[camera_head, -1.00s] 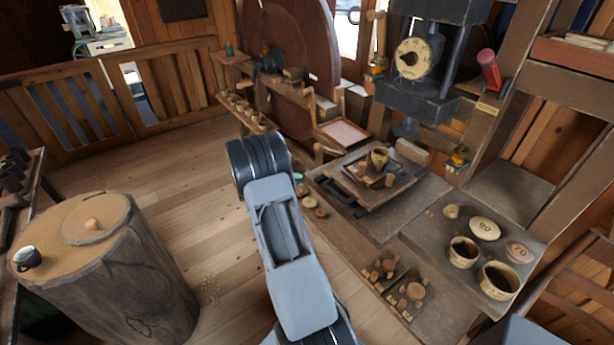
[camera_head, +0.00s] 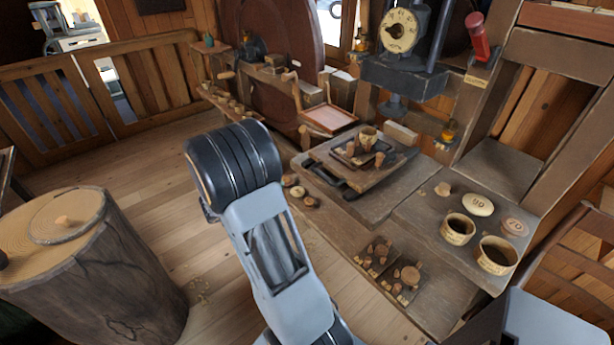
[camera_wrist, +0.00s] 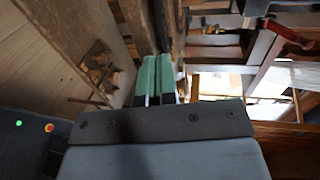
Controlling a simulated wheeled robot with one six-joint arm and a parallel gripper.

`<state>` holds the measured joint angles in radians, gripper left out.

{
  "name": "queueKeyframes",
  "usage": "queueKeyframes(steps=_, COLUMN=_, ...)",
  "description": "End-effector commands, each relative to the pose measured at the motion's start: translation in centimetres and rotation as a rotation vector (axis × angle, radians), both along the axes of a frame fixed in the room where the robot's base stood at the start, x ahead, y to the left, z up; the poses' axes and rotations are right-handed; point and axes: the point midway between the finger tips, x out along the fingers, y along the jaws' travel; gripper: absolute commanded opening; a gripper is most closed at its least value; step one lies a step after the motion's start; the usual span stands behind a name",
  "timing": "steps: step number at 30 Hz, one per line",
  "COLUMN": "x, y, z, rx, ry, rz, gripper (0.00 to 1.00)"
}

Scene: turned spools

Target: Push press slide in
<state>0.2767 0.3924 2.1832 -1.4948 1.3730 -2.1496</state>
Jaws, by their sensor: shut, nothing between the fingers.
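The press (camera_head: 405,75) has a round dial and a dark ram. Below and in front of it, the press slide (camera_head: 398,163) looks like a wooden board with a dark handle (camera_head: 326,178) at its front left. It appears drawn out from under the ram. A dark tray on the slide holds a small wooden cup (camera_head: 367,136) and some small wooden pieces. My gripper (camera_wrist: 156,72) shows in the wrist view with its two green fingers side by side, shut and empty. It is hidden in the head view, where my arm stands left of the slide. I see no contact with the slide.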

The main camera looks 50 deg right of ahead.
Motion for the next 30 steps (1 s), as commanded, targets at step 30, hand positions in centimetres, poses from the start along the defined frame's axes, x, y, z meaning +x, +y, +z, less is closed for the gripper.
queueKeyframes(steps=30, x=-2.8, y=-12.0, z=-2.6, rx=0.002, ry=-0.001, rz=0.000, gripper=0.00)
